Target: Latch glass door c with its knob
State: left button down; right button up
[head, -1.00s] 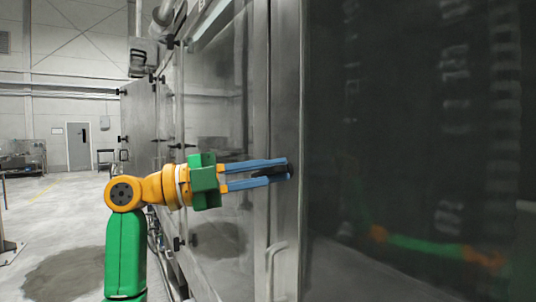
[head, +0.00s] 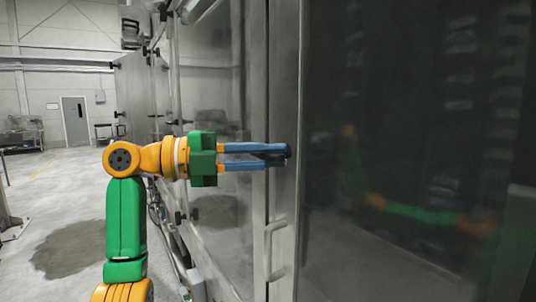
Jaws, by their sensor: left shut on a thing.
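The glass door (head: 400,120) with its dark pane fills the right of the head view, its grey metal frame upright along the left edge. The black knob (head: 274,155) sits on that frame and is partly covered by my gripper. My left gripper (head: 276,155) reaches in from the left with its blue fingers shut on the knob, one finger above and one below. A bar handle (head: 271,250) is on the frame below the knob. My right gripper is not in view.
More glass panels (head: 208,110) of the washer run back on the left, with several black knobs along them. Open floor (head: 70,200) with a dark wet patch lies at the left. A grey door (head: 76,120) stands in the far wall.

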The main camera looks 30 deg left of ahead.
aim_at(259, 156)
pick_arm(q)
jog(key=c, duration=1)
grip_release()
jog(key=shift+o, duration=0.6)
jog(key=shift+w+a, duration=0.15)
jog(key=shift+w, duration=0.05)
jog(key=shift+s, duration=0.1)
jog(key=b+v, duration=0.1)
jog(key=v, duration=0.6)
jog(key=shift+a+b, duration=0.1)
jog(key=shift+b, duration=0.2)
